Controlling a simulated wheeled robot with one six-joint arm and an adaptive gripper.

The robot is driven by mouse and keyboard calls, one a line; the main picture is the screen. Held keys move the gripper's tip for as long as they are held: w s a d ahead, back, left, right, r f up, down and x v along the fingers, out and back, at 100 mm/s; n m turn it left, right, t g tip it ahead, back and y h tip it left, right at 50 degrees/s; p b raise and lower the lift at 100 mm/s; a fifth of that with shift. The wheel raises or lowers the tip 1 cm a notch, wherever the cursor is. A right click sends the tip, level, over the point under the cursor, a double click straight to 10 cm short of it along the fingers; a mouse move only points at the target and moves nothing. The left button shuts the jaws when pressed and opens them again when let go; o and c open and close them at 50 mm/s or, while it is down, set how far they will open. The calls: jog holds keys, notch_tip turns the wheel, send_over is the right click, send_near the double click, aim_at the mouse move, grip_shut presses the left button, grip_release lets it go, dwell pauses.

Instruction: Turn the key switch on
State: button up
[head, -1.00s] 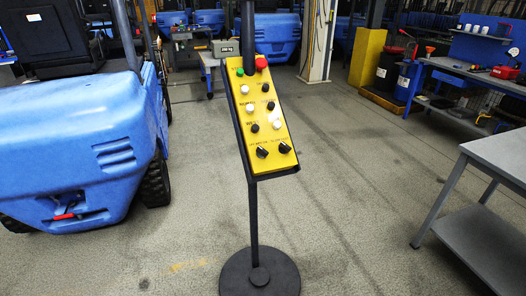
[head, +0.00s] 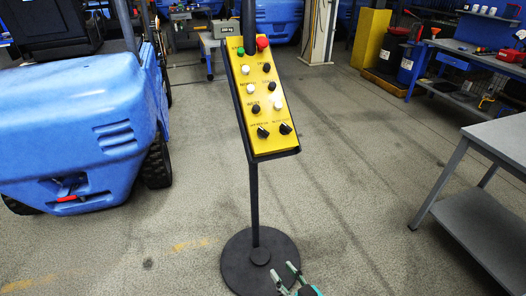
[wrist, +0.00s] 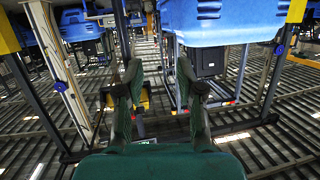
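A yellow control panel (head: 262,95) on a black stand carries a green button (head: 240,51), a red button (head: 262,43), and several white and black buttons. Two black rotary knobs sit at its bottom, the left knob (head: 262,132) and the right knob (head: 285,128). The labels are too small to read, so I cannot tell which is the key switch. My gripper (head: 286,276) is at the bottom of the head view, in front of the stand's base and well below the panel. In the wrist view, my gripper (wrist: 158,76) has its fingers apart, with nothing between them.
The round black stand base (head: 238,270) is on the floor. A blue forklift (head: 75,135) stands at left and a grey table (head: 485,150) at right. A yellow post (head: 370,38) and workbench are behind. Floor between is clear.

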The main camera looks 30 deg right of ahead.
jog(key=w+d+r+n+y, duration=0.1)
jog(key=w+d+r, duration=0.3)
jog(key=w, duration=0.4)
jog(key=n+t+y, duration=0.2)
jog(key=n+y, duration=0.4)
jog(key=n, duration=0.3)
send_near(264, 131)
jog(key=x, duration=1)
jog(key=shift+w, duration=0.25)
grip_shut()
